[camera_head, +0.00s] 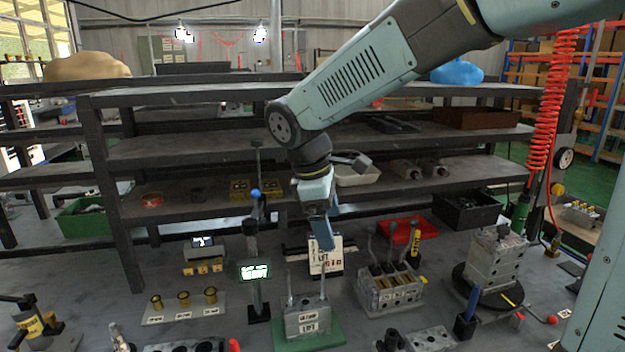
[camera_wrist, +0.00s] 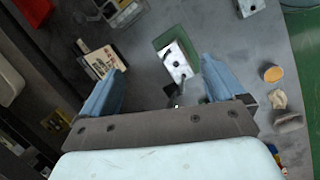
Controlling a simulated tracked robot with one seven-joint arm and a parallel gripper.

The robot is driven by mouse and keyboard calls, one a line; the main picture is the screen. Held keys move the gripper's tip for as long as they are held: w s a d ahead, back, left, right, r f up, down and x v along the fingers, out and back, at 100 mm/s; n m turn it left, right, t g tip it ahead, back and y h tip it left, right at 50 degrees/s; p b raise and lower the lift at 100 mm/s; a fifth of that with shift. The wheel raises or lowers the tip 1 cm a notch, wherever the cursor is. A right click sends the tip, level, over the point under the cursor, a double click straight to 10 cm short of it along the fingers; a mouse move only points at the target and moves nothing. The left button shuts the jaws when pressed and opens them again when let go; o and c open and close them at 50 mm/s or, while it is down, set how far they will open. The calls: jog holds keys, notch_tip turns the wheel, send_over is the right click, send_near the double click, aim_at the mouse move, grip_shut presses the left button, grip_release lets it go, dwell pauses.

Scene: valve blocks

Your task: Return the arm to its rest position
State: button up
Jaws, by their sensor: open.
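My arm reaches in from the upper right of the head view and bends down at its elbow. My gripper (camera_head: 322,232) hangs above the back part of the bench, over the area of the lift block (camera_head: 308,318). In the wrist view its two blue fingers stand wide apart, and my gripper (camera_wrist: 163,90) is open with nothing between the fingers. Beyond the fingers lies the metal block on its green base (camera_wrist: 178,60), below and apart from them. From the head view the gap between the fingertips is hard to see.
A dark shelf rack (camera_head: 220,155) stands close behind the gripper. A valve block with levers (camera_head: 388,287) and a stacked block on a round turntable (camera_head: 495,262) stand to the right. A lit display post (camera_head: 255,272) stands to the left. A red coiled hose (camera_head: 553,110) hangs at right.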

jog(key=s+d+r+m+t+y, duration=0.1)
jog(key=s+d+r+m+t, duration=0.1)
jog(key=s+d+m, duration=0.4)
jog(key=s+d+r+m+t+y, duration=0.2)
jog(key=s+d+m, duration=0.4)
jog(key=d+m, duration=0.4)
jog(key=d, duration=0.5)
jog(key=shift+s+d, duration=0.15)
jog(key=shift+s, duration=0.05)
